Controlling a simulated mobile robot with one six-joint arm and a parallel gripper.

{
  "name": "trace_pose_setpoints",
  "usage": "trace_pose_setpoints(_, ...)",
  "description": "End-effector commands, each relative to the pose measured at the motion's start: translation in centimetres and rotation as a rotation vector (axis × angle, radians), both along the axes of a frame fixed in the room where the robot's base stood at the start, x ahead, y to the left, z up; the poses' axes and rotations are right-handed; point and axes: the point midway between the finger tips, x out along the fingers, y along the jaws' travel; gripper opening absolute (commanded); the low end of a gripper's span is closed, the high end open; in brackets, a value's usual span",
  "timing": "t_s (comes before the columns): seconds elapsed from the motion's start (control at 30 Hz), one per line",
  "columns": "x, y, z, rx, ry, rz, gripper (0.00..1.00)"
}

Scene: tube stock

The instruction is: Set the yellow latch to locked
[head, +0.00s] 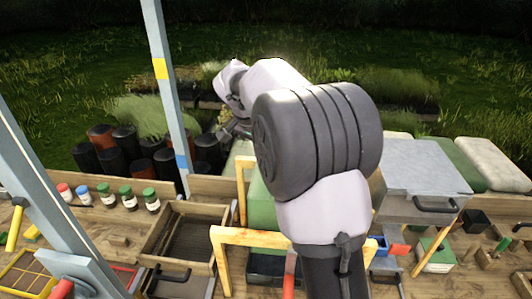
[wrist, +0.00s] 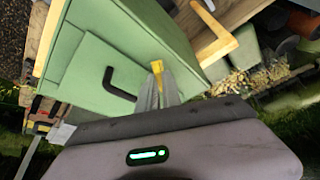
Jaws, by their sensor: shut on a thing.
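The yellow latch (wrist: 157,67) shows in the wrist view on the front of a green cabinet (wrist: 140,30), right beside its black bar handle (wrist: 122,84). My gripper (wrist: 159,88) is shut on the latch, its grey fingers pointing at the cabinet front. The fingers hide part of the latch, and I cannot tell its setting. In the head view the green cabinet (head: 258,205) stands partly behind my arm. The latch is hidden there, and my gripper cannot be made out clearly behind the arm links.
Orange wooden frames (head: 250,237) stand around the cabinet. An open wooden tray (head: 185,236) and capped jars (head: 128,198) are to the left. A grey metal box (head: 420,185) with a black handle stands to the right. Dark pots (head: 125,140) lie behind the bench.

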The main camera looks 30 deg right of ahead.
Motion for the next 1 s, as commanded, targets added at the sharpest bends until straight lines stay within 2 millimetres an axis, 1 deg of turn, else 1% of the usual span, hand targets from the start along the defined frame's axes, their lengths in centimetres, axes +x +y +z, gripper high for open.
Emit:
trace_pose_setpoints(0.6, -0.04, 0.00, 0.36, -0.001, -0.001, -0.581, 0.00)
trace_pose_setpoints(0.8, -0.08, 0.01, 0.35, 0.000, -0.002, -0.749, 0.00)
trace_pose_setpoints(1.0, -0.12, 0.01, 0.28, -0.002, -0.002, -0.881, 0.00)
